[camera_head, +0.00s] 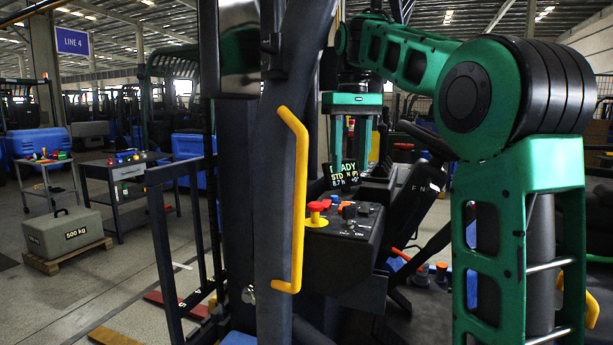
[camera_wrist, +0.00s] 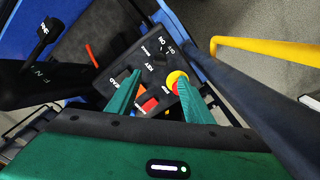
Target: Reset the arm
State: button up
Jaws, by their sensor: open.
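My gripper (camera_head: 349,165) is open and empty, its two green fingers pointing down. It hangs behind the dark pillar with the yellow handle, above and beyond the control console (camera_head: 345,240). My green arm reaches in from the right, bent at a large joint. In the wrist view my gripper (camera_wrist: 158,84) has its fingers spread over the console (camera_wrist: 112,78). The red emergency button on its yellow base (camera_wrist: 177,82) lies close to the right fingertip, partly hidden by it. A red rocker (camera_wrist: 149,104) shows between the fingers. I cannot tell the height above them.
The yellow handle (camera_head: 299,200) and its dark pillar (camera_head: 274,220) stand close in front; the handle also shows in the wrist view (camera_wrist: 265,47). A lit display (camera_head: 342,173) and a lever marked F N (camera_wrist: 38,55) flank the console.

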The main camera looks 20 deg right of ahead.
jog(key=s+d+f+m, duration=0.2)
jog(key=s+f+m, duration=0.4)
jog(key=s+f, duration=2.4)
notch_tip(320, 180, down, 2)
jog(key=shift+s+f, duration=0.1)
jog(key=shift+s, duration=0.2)
jog(key=shift+w+f, duration=0.2)
jog(key=shift+w, duration=0.4)
